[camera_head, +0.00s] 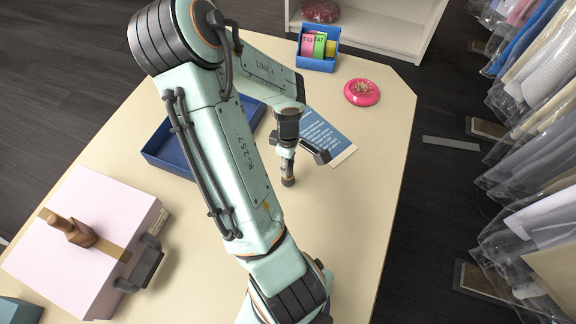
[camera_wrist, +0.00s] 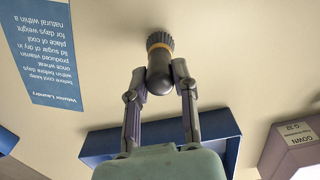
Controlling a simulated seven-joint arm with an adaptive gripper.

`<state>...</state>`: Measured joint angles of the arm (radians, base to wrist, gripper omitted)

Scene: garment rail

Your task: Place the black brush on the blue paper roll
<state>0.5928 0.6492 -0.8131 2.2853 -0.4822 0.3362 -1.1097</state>
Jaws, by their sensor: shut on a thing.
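My gripper (camera_head: 286,153) is shut on the black brush (camera_head: 288,181), a dark rounded piece with a tan ring. The brush hangs below the gripper, over the tabletop right of the blue tray. In the wrist view, the brush (camera_wrist: 160,44) sits between the fingertips of my gripper (camera_wrist: 160,84), with its ridged end pointing away. I cannot tell whether it touches the table. I cannot make out a blue paper roll in either view; my arm hides part of the table.
A blue tray (camera_head: 166,150) lies partly behind my arm. A blue-and-white printed sheet (camera_head: 338,143) lies right of the gripper. A blue tag box (camera_head: 317,64) and pink disc (camera_head: 362,92) are farther back. A pink box (camera_head: 75,245) stands at left. The right front table is clear.

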